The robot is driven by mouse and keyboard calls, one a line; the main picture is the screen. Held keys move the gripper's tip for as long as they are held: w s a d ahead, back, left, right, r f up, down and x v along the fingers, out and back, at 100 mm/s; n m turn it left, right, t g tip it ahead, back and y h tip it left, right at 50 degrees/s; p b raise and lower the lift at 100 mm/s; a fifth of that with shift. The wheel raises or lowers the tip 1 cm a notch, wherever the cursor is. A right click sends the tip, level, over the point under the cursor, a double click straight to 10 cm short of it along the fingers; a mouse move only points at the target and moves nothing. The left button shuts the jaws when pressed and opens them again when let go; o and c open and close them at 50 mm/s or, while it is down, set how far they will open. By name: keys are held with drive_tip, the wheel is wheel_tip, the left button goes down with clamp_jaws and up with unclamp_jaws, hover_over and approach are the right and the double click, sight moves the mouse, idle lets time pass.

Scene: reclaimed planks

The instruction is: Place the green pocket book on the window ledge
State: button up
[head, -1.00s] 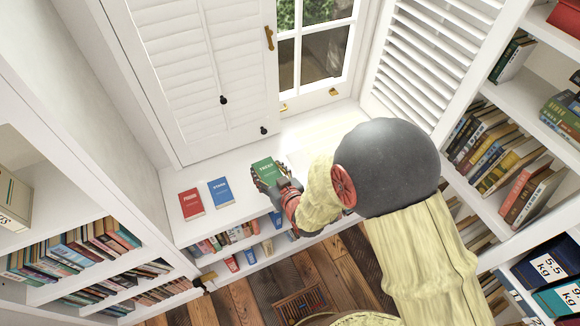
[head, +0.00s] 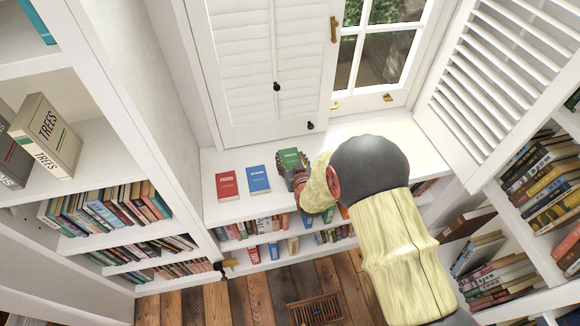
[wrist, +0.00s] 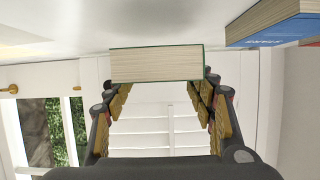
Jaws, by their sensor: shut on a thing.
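The green pocket book (head: 289,157) is between the fingers of my gripper (head: 296,172), at the window ledge (head: 232,209). In the wrist view, the green book (wrist: 156,64) shows its pale page edge and thin green cover edges, with the fingers of my gripper (wrist: 160,95) on both sides of it. My gripper is shut on it. The book lies about flat, over or on the white ledge; I cannot tell if it touches. My gripper and arm hide part of the ledge.
A red book (head: 227,185) and a blue book (head: 259,179) lie on the ledge to the left. White shutters (head: 265,75) and a window (head: 385,50) stand behind. Bookshelves flank both sides, and low shelves with books (head: 262,228) are under the ledge.

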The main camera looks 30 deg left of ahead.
sight(290, 165)
drive_tip(key=shift+w+a+f, duration=0.2)
drive_tip(key=shift+a+f, duration=0.05)
drive_tip(key=shift+f, duration=0.15)
drive_tip(key=shift+a+f+b, duration=0.1)
drive_tip(key=shift+f+b, duration=0.8)
drive_tip(key=shift+f, duration=0.65)
drive_tip(key=shift+f, duration=0.15)
drive_tip(key=o, duration=1.2)
drive_tip(key=shift+o, duration=0.2)
drive_tip(key=shift+s+d+r, duration=0.2)
drive_tip(key=shift+r, duration=0.1)
drive_tip(key=p+v, duration=0.3)
drive_tip(key=v, duration=0.8)
drive_tip(key=shift+s+d, duration=0.1)
drive_tip(key=shift+s, duration=0.05)
